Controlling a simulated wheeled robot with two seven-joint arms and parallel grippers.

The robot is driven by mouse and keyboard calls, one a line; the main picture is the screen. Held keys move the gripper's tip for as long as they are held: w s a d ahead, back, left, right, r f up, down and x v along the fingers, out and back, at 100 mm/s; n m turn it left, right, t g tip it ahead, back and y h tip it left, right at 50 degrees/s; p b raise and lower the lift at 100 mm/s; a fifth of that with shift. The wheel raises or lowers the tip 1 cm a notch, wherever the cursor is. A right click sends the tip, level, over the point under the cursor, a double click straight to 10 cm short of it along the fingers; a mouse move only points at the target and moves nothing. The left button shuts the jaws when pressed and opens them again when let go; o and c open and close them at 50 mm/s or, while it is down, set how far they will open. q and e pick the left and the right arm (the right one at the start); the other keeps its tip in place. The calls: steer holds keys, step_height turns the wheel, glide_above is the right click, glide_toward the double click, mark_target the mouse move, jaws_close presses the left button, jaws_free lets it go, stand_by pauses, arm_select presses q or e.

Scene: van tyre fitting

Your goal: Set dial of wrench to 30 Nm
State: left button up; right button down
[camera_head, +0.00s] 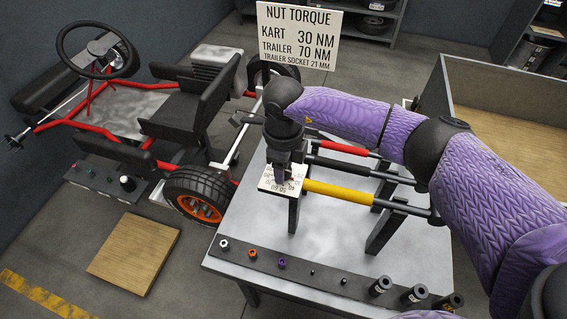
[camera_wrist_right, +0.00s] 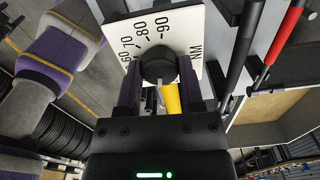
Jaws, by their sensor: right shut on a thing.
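The yellow-handled torque wrench (camera_head: 338,191) lies on the rack on the grey table. At its left end is a square white dial plate (camera_head: 266,183) with black numbers. In the right wrist view the plate (camera_wrist_right: 126,31) shows numbers including 70, 80 and 90 and the letters NM. A round black knob (camera_wrist_right: 158,65) sits at its middle. My right gripper (camera_head: 281,174) points down over the plate, its fingers shut on the knob from both sides. A small pale pointer shows below the knob, but its reading is hidden. My left gripper is not in view.
A red-handled (camera_head: 337,147) and a black-handled wrench (camera_head: 345,165) lie behind the yellow one. A sign (camera_head: 298,36) reads kart 30 NM, trailer 70 NM. Sockets and nuts stand on a dark strip (camera_head: 320,277) along the table's front. A kart (camera_head: 119,106) stands left.

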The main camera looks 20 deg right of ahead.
steer(key=shift+m, duration=0.4)
steer(key=shift+c, duration=1.1)
jaws_free()
step_height(320, 180, up, 10)
steer(key=shift+p, duration=0.3)
